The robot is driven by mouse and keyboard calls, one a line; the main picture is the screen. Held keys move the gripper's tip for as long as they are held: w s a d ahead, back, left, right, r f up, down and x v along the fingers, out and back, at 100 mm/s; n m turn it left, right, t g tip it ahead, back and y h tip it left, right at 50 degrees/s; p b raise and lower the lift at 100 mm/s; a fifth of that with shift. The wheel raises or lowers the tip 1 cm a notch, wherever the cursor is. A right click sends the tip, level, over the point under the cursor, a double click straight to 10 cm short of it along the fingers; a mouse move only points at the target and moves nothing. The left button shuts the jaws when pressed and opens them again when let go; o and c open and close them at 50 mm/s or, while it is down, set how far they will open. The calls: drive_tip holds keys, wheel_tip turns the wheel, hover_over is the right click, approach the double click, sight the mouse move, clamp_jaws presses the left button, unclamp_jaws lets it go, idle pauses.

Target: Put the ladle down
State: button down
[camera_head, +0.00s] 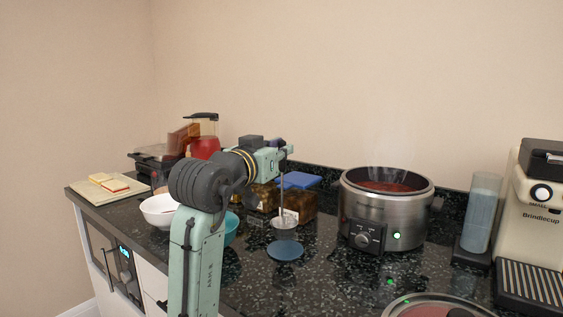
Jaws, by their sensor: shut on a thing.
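My gripper (283,154) is shut on the ladle, near the top of its thin handle. The ladle (284,222) is metal and hangs upright with its round bowl at the bottom. A flat blue round disc (285,251) lies on the dark counter, just below and in front of the ladle bowl in the picture. The bowl appears to be above the counter; the exact gap is hard to tell. My gripper hides the top of the handle.
A steel pot (386,222) of steaming red food stands right of the ladle. White (158,212) and teal (231,229) bowls are left, partly behind my arm. A round lid (428,312) lies front right. Counter (330,285) is clear in front.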

sight(281, 169)
drive_tip(key=shift+w+d+f, duration=0.15)
drive_tip(key=shift+w, duration=0.5)
drive_tip(key=shift+f+p, duration=0.3)
drive_tip(key=shift+f, duration=1.45)
drive_tip(key=shift+f, duration=0.15)
drive_tip(key=c, duration=1.6)
unclamp_jaws()
drive_tip(key=shift+r, duration=0.35)
drive_tip(key=b+v, duration=0.2)
drive_tip(key=v, duration=1)
drive_tip(key=shift+f, duration=0.15)
